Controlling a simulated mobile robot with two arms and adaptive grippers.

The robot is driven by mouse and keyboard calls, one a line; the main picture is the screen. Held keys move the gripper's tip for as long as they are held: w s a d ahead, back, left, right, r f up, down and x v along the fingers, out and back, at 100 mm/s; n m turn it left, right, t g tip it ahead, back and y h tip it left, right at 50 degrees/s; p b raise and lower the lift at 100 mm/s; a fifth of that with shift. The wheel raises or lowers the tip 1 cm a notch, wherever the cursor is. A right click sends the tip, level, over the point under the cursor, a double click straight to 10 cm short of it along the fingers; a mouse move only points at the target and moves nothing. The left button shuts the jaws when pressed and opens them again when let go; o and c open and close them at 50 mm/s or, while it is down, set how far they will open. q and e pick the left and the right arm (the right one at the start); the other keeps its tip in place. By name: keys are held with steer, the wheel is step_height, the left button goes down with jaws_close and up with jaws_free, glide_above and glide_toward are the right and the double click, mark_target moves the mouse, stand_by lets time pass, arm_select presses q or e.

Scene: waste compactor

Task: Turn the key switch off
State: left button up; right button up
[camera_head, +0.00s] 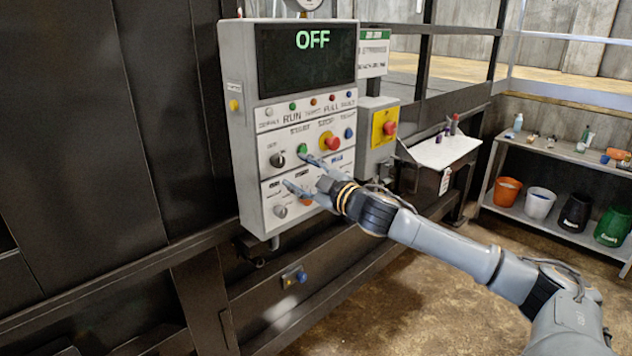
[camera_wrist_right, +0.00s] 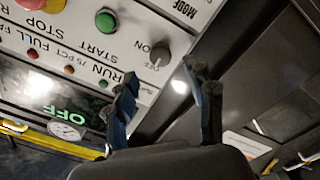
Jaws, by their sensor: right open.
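The key switch is a grey knob (camera_head: 277,160) at the left of the control panel's middle row. It also shows in the right wrist view (camera_wrist_right: 160,53), with ON and OFF lettering beside it. My right gripper (camera_head: 297,173) is open in front of the panel, just right of and slightly below the knob. In the right wrist view its two spread fingers (camera_wrist_right: 163,92) point toward the knob, with nothing between them. I cannot tell whether a finger touches the panel. The panel display (camera_head: 307,53) reads OFF. My left gripper is not in view.
A green START button (camera_head: 302,149) and red STOP button (camera_head: 331,142) sit right of the knob. A second grey knob (camera_head: 280,211) is lower down. A box with a red button (camera_head: 389,128) stands to the right. A shelf (camera_head: 555,150) holds bottles and buckets.

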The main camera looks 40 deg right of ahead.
steer(key=shift+s+d+f, duration=0.1)
steer(key=shift+s+d, duration=0.05)
steer(key=shift+s, duration=2.4)
